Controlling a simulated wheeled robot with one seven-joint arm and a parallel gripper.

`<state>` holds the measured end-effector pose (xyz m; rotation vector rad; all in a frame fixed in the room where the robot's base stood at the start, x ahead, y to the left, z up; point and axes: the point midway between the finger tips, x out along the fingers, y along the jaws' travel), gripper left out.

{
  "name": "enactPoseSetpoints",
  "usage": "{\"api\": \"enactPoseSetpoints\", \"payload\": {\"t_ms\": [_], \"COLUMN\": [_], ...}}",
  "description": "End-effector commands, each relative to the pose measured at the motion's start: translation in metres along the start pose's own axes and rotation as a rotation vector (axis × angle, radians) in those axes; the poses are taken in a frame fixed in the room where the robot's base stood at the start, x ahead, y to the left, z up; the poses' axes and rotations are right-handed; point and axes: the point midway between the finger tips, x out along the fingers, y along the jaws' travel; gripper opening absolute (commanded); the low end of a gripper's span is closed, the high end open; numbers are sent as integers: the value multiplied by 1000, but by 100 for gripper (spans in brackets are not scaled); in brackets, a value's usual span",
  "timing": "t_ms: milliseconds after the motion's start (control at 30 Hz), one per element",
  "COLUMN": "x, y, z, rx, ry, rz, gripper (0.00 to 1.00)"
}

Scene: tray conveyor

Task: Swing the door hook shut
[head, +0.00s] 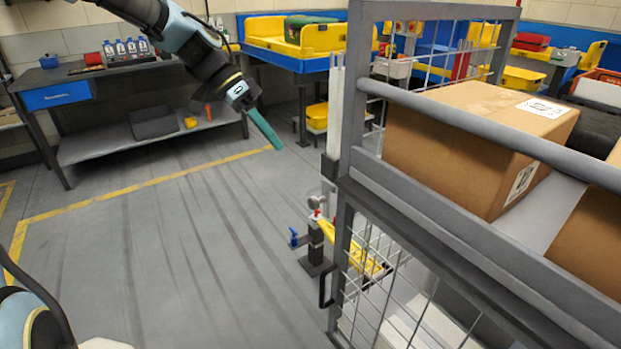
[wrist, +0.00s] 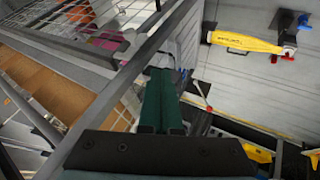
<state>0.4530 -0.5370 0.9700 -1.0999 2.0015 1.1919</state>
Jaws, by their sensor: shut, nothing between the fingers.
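My gripper (head: 274,143) shows as shut teal fingers in the upper middle of the head view, pointing down over the open floor, left of a grey metal cage frame (head: 347,160). In the wrist view the two fingers (wrist: 162,75) lie together with nothing between them, close beside a grey bar of the frame in the picture. I cannot clearly make out the door hook. A black bracket-like loop (head: 325,289) sticks out low on the frame's near post, and I cannot tell whether it is the hook. The gripper is well above it and apart.
Cardboard boxes (head: 470,150) lie inside the frame. A yellow bar (head: 350,252) and a blue-handled valve (head: 294,238) stand low beside the post. A workbench (head: 130,75) is at back left and blue and yellow stations (head: 300,45) behind. The floor at left is clear.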

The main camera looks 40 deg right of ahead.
Motion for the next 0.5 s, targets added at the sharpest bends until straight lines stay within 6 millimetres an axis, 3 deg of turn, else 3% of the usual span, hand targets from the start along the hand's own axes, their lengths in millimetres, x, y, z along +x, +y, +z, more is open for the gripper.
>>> {"api": "enactPoseSetpoints", "payload": {"t_ms": [500], "x": [94], "y": [7], "z": [-1], "rx": [1], "ry": [-3], "rz": [3], "gripper": [0]}}
